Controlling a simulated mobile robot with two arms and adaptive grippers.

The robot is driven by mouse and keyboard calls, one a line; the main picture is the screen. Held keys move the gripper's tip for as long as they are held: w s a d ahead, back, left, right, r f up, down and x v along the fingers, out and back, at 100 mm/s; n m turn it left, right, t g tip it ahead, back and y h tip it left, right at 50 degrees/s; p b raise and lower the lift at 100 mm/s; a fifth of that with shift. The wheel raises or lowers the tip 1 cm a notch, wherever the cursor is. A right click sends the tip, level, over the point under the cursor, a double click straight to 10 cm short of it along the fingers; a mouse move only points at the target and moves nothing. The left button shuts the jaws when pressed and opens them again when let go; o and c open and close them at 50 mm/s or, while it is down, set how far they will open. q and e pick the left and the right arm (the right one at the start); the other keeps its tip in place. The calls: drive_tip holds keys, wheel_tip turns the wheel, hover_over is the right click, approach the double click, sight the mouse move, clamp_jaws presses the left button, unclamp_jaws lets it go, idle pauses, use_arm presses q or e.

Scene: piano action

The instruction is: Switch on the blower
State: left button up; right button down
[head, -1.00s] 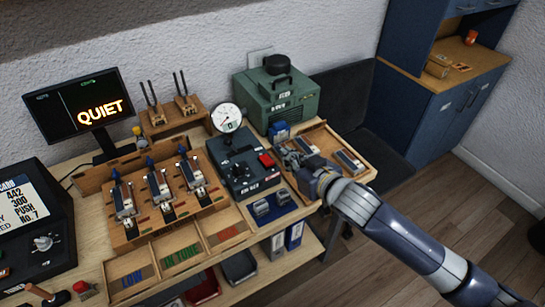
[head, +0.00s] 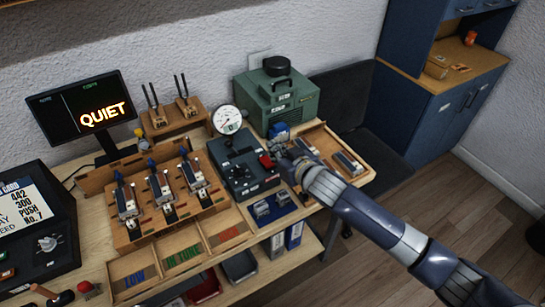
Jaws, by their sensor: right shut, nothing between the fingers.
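A green box (head: 285,98) with a black round cap and handle on top stands at the back of the bench against the wall. In front of it is a dark control box (head: 238,172) with a round white gauge (head: 227,119) and a red switch (head: 265,161) at its right edge. I cannot read which label names the blower. My right gripper (head: 277,153) is shut and empty, with its fingertips close beside the red switch on its right. Whether they touch it I cannot tell. My left gripper is not in view.
A wooden tray (head: 366,177) with grey-topped pieces lies under and beside my right arm. A blue item (head: 279,130) stands just behind the gripper. Left of the control box is a wooden rack (head: 130,232) with several key mechanisms. A monitor (head: 85,112) reads QUIET.

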sight(267, 161)
drive_tip(key=shift+x, duration=1.05)
wheel_tip(267, 161, down, 3)
drive_tip(key=shift+s+r+p, duration=0.15)
drive_tip(key=shift+r+p, duration=0.05)
drive_tip(key=shift+p, duration=0.25)
drive_tip(key=shift+s+d+f, duration=0.1)
drive_tip(key=shift+f, duration=0.55)
drive_tip(key=shift+f, duration=0.1)
